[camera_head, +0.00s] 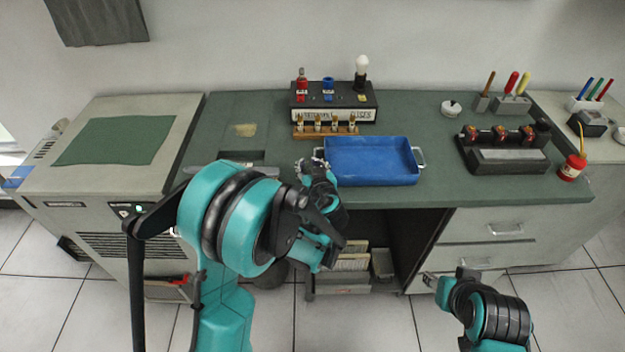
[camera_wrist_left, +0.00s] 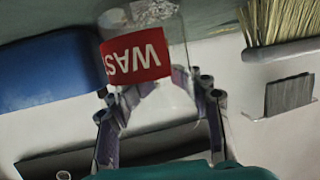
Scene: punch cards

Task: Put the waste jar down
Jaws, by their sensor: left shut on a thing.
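The waste jar (camera_wrist_left: 135,55) is a clear jar with a red label reading "WAS" in white; the rest of the word is hidden. In the left wrist view my left gripper (camera_wrist_left: 155,92) has its fingers around the jar and is shut on it. In the head view my left gripper (camera_head: 318,175) is at the front edge of the green bench (camera_head: 270,180), just left of the blue tray (camera_head: 372,160). My own wrist hides most of the jar there. I cannot tell whether the jar touches the bench. My right gripper (camera_head: 445,282) is low in front of the drawers; its jaw opening is unclear.
A rack of small brass pieces (camera_head: 325,132) and a black switch box (camera_head: 333,103) stand behind. A recess (camera_head: 242,157) lies to the left. The left wrist view shows a brush (camera_wrist_left: 280,30) near the jar.

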